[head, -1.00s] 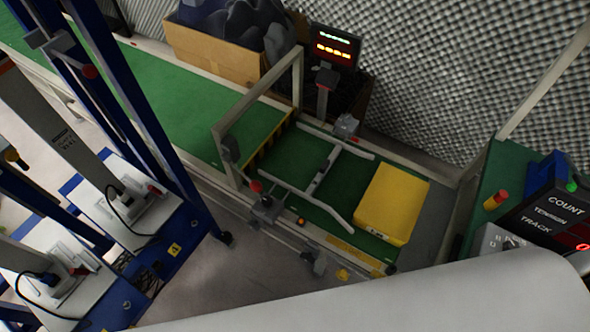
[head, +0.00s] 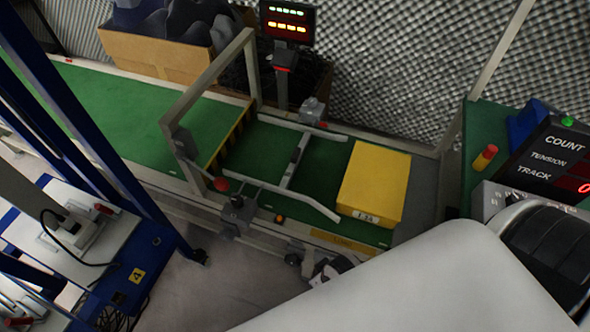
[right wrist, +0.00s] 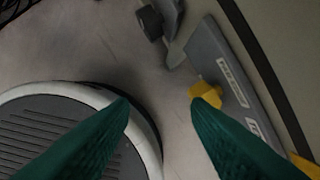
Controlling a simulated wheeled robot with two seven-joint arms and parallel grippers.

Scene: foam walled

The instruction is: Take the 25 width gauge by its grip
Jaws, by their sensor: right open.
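In the right wrist view a flat grey plate (right wrist: 222,70) with small white labels lies along the light-coloured frame. A yellow knob-like grip (right wrist: 206,94) stands out from it. The label print is too small to read, so I cannot confirm that it is the 25 gauge. My right gripper (right wrist: 160,102) has green fingers spread apart and nothing between them. Its right fingertip overlaps or is very near the yellow grip in the picture; contact cannot be told. In the head view my white arm covers the lower right. My left gripper is out of view.
A conveyor with a green belt (head: 142,107) carries a yellow box (head: 375,185) near its right end. A grey bracket (right wrist: 166,22) stands beside the plate. A console with a red display (head: 555,160) is at the right. Grey floor (head: 225,285) is open in front.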

